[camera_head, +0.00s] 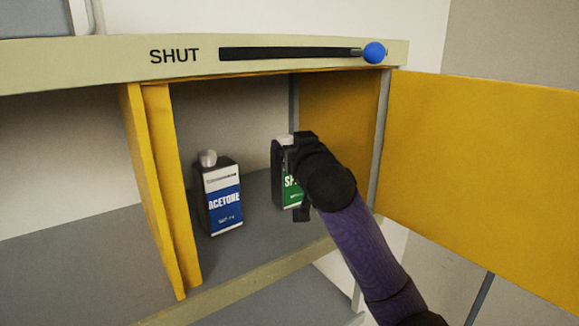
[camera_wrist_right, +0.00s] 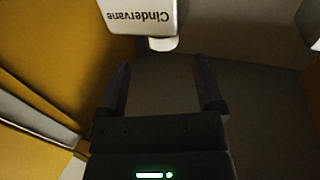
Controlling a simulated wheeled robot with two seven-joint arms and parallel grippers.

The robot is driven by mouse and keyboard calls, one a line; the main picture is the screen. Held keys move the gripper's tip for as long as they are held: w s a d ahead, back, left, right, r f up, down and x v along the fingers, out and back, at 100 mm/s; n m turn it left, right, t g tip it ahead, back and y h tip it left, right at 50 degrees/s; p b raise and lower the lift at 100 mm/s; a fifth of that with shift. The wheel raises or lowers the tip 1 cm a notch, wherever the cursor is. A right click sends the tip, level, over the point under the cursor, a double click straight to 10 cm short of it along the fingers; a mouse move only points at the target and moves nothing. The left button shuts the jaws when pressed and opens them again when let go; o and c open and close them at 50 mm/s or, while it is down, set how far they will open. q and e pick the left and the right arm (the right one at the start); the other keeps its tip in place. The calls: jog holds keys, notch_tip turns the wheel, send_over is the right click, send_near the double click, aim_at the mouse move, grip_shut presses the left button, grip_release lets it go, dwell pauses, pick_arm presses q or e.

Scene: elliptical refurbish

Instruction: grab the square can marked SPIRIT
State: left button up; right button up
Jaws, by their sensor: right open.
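The SPIRIT can (camera_head: 291,192), a dark square can with a green and white label and a pale cap, stands upright on the cabinet shelf. My right gripper (camera_head: 302,178) is in front of it and hides most of its label. In the wrist view the right gripper (camera_wrist_right: 163,78) is open, with nothing between its fingers. Beyond the fingertips is a can (camera_wrist_right: 135,14) with a white label reading "Cindervane", upside down, and a white cap; its product name is out of frame. Whether the gripper touches the can is unclear. My left gripper is not in view.
The ACETONE can (camera_head: 223,200), with a blue label, stands left of the SPIRIT can. A yellow door (camera_head: 490,170) stands open at right; yellow panels (camera_head: 160,190) edge the opening at left. A black bar with a blue knob (camera_head: 374,52) runs above, beside "SHUT".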

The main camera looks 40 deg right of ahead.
aim_at(285, 135)
jog(key=x, duration=0.2)
jog(key=p+x, duration=0.1)
jog(key=x, duration=0.1)
jog(key=p+x, duration=0.1)
jog(key=shift+w+f, duration=0.35)
jog(key=shift+w, duration=0.1)
jog(key=shift+w+p, duration=0.15)
jog(key=shift+p, duration=0.15)
jog(key=shift+s, duration=0.2)
jog(key=shift+w+f, duration=0.15)
jog(key=c, duration=1.1)
grip_shut()
